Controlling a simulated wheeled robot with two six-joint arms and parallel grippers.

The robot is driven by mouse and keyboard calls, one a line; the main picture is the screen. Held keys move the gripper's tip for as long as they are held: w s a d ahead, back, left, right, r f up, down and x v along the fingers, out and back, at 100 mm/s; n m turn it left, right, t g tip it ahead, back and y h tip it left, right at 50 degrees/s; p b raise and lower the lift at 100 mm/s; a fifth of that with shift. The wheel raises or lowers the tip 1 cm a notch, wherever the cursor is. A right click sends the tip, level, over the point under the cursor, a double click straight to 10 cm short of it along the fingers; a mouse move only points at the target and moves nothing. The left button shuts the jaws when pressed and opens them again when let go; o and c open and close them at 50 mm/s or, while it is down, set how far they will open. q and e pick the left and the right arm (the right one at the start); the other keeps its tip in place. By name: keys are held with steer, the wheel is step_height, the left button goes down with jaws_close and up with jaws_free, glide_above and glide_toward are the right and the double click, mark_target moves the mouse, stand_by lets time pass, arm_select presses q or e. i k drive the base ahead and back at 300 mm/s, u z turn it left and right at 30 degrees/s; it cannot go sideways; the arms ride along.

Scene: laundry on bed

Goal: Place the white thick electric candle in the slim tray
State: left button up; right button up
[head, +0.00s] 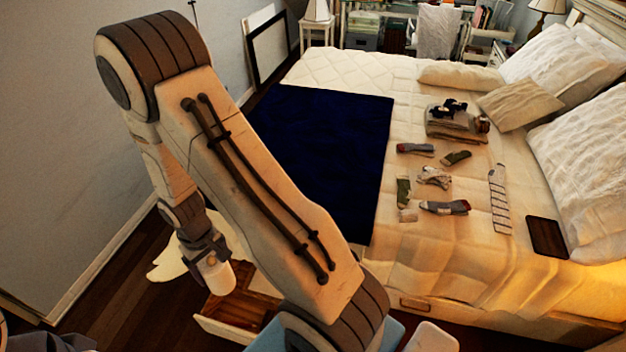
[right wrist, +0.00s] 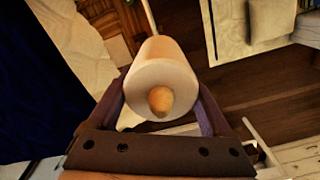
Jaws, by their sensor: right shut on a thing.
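The white thick electric candle (right wrist: 165,68) is between the two fingers of my right gripper (right wrist: 160,108), its orange flame-shaped tip facing the wrist camera. In the head view the right gripper (head: 208,254) is shut on the candle (head: 217,278) and holds it up, left of the bed and by an open wooden drawer. No slim tray can be identified with certainty. My left gripper is not in view.
The open drawer (head: 222,332) is low at the bed's near side. A dark blue blanket (head: 325,150) covers the bed's left part. Several socks (head: 444,208) and folded clothes (head: 455,125) lie mid-bed. Pillows (head: 560,75) are at the right. A grey wall is at the left.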

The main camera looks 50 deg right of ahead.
mark_target(549, 244)
steer(key=z, duration=0.8)
steer(key=k, duration=1)
steer(key=z, duration=3.45)
steer(key=i, duration=0.1)
steer(key=u, duration=1.4)
steer(key=i, duration=0.85)
steer(key=u, duration=0.4)
steer(key=i, duration=1)
steer(key=u, duration=0.7)
